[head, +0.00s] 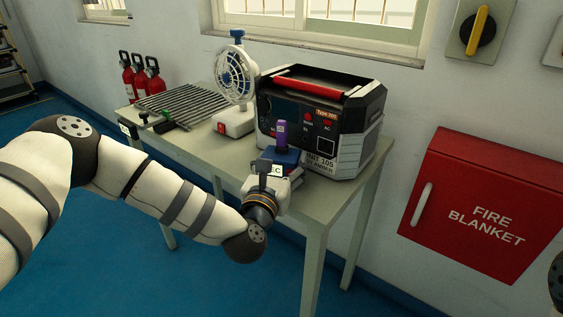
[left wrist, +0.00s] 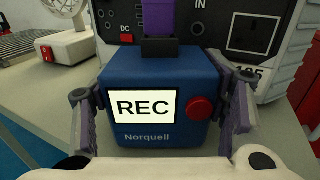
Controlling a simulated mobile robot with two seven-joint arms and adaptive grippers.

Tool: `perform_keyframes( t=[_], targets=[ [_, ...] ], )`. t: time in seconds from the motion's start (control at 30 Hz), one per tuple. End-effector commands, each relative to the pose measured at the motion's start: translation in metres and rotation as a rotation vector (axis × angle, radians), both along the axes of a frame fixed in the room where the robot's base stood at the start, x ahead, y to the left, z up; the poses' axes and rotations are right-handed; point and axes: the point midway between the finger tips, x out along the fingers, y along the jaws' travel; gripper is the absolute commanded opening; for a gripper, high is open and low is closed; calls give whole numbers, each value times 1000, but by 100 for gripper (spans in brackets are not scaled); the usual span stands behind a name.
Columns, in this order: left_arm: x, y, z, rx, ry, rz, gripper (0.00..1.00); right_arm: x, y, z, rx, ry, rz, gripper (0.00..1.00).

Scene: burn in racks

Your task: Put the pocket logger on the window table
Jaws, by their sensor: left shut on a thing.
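The pocket logger (head: 287,156) is a small blue box with a purple stub on top, in front of the large power unit. In the left wrist view the logger (left wrist: 158,72) shows a lit REC screen, a red button and the name Norquell. My left gripper (head: 276,173) is shut on it, with one finger on each side. The window table (head: 205,154) is pale and stands against the wall under the window. The logger is over its front right part; its underside is hidden, so I cannot tell whether it touches the top. My right gripper is out of view.
The black and grey power unit (head: 318,120) with a red handle stands close behind the logger. A white fan (head: 236,80) and a ribbed metal rack (head: 189,103) stand to the left. A red fire blanket box (head: 478,205) hangs at right. Free tabletop is left of the logger.

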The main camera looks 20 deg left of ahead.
Motion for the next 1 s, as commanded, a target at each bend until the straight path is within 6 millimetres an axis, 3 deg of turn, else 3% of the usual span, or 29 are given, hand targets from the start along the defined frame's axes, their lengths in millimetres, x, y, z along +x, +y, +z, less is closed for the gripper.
perform_keyframes(
  t=[0.13, 0.17, 0.23, 0.27, 0.53, 0.63, 0.77, 1.0],
  targets=[
    [0, 0, -4, 0, 0, 0, 30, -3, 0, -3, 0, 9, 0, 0],
    [0, 0, -5, 1, 1, 0, 68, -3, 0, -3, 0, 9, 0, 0],
    [0, 0, -3, 1, 0, 0, 84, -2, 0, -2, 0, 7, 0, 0],
    [0, 0, -3, 1, -1, 0, 86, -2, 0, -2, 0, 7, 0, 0],
    [0, 0, -3, 0, -1, 0, 86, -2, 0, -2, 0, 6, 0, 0],
    [0, 0, 6, 0, -6, 0, 86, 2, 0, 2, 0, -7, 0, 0],
    [-24, -1, 2, -1, 0, -2, 86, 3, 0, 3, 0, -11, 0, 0],
    [-85, -4, 1, 0, 3, -2, 86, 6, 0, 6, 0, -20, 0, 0]
  ],
)
